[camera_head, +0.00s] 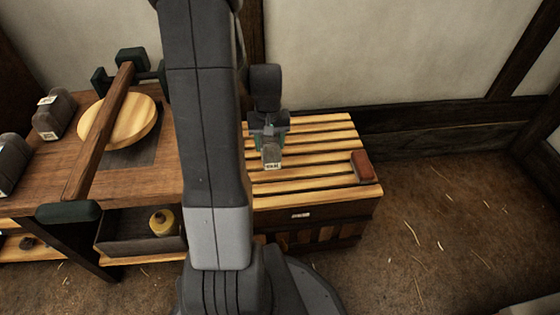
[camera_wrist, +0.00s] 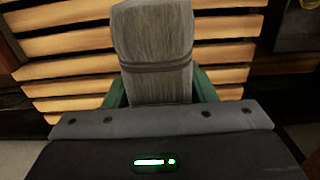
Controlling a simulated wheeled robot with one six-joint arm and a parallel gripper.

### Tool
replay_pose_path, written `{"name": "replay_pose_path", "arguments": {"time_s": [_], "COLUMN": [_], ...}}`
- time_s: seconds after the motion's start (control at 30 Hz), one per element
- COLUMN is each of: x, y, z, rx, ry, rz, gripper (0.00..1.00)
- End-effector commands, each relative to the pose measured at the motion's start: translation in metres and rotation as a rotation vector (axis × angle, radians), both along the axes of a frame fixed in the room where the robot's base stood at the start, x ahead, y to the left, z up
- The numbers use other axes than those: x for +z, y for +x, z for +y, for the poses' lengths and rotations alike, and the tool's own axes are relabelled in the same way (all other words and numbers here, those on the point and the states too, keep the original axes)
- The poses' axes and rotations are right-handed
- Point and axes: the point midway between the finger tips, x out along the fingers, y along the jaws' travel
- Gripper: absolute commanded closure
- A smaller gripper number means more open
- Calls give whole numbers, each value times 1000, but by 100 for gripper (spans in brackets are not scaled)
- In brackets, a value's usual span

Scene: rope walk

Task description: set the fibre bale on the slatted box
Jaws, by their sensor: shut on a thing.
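The slatted box (camera_head: 315,185) stands against the back wall, right of the bench, with pale wooden slats across its top. My gripper (camera_head: 270,135) is over the box's left half, shut on a grey fibre bale (camera_head: 271,155) with a small white label. In the wrist view the bale (camera_wrist: 152,50) is between the green fingers of my gripper (camera_wrist: 158,88), with the slats (camera_wrist: 230,54) behind it. I cannot tell whether the bale touches the slats. My arm hides part of the box's left side.
A reddish-brown block (camera_head: 362,167) lies at the box's right end. The wooden bench (camera_head: 150,172) at left holds a round wooden disc (camera_head: 120,122), a beam (camera_head: 97,135) and other grey bales (camera_head: 54,114). A yellow object (camera_head: 162,221) sits in the bench's lower tray. Open floor lies at right.

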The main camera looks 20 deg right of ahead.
Motion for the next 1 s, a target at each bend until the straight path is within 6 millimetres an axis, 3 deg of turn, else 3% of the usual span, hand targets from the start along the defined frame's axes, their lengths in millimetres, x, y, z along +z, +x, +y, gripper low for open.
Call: {"name": "replay_pose_path", "arguments": {"time_s": [0.2,0.57,0.97,1.0], "x": [-45,-88,-93,-93], "y": [0,0,0,0], "z": [0,0,0,0], "rx": [0,0,0,0], "ry": [1,1,0,0], "rz": [3,2,-1,-1], "gripper": [76,76,76,45]}}
